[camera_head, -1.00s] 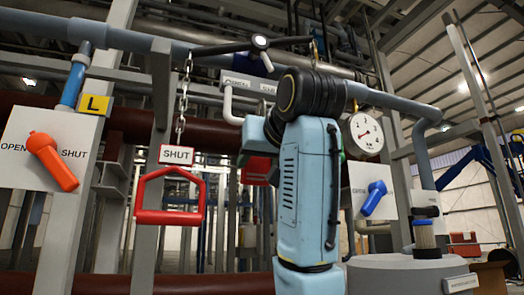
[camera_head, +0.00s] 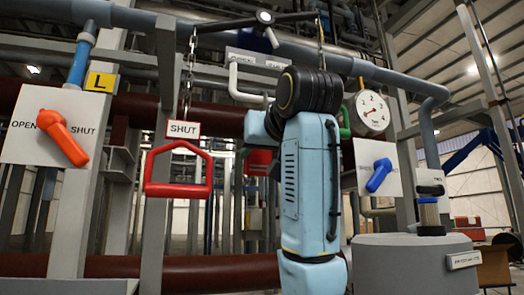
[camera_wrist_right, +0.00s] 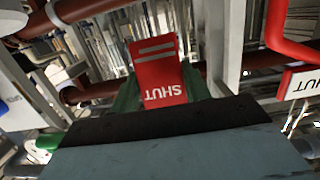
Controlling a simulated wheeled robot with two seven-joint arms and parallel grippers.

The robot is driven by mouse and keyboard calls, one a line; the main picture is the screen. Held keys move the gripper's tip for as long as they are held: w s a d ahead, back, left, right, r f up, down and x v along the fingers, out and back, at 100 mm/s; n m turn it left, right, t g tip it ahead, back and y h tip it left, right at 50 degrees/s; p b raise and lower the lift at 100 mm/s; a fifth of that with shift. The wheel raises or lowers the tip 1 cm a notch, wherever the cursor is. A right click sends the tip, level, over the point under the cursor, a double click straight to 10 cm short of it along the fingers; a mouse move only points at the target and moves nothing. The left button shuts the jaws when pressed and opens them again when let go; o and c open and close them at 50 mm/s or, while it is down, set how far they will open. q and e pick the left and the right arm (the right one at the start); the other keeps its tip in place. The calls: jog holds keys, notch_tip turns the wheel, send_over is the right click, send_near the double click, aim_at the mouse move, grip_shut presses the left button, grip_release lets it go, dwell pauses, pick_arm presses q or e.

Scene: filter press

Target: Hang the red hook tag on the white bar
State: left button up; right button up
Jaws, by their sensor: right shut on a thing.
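The red hook tag (camera_wrist_right: 158,75) carries white lettering SHUT, upside down in the right wrist view. My right gripper (camera_wrist_right: 162,88) is shut on it, with green fingers on either side. In the head view my right arm hides this gripper; a red patch (camera_head: 258,162) beside the arm may be the tag, but I cannot tell. The white bar (camera_head: 234,82) is a bent white piece below a pale label plate, left of my arm's upper end. Its right end runs behind the arm. The tag's hook is not clear. My left gripper is not in view.
A red SHUT handle (camera_head: 178,190) hangs on a chain left of my arm. An orange lever (camera_head: 62,138) is at far left. A gauge (camera_head: 371,112), a blue lever (camera_head: 379,175) and a grey drum (camera_head: 410,265) stand right. Pipes cross behind.

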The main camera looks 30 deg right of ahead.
jog(key=o, duration=1.1)
jog(key=shift+w, duration=0.15)
jog(key=shift+s, duration=0.2)
jog(key=shift+s+a, duration=0.15)
jog(key=shift+s, duration=0.2)
jog(key=b+v, duration=1.2)
jog(key=shift+s+a+r+b, duration=0.1)
jog(key=shift+s+a+b, duration=0.1)
jog(key=shift+b, duration=0.1)
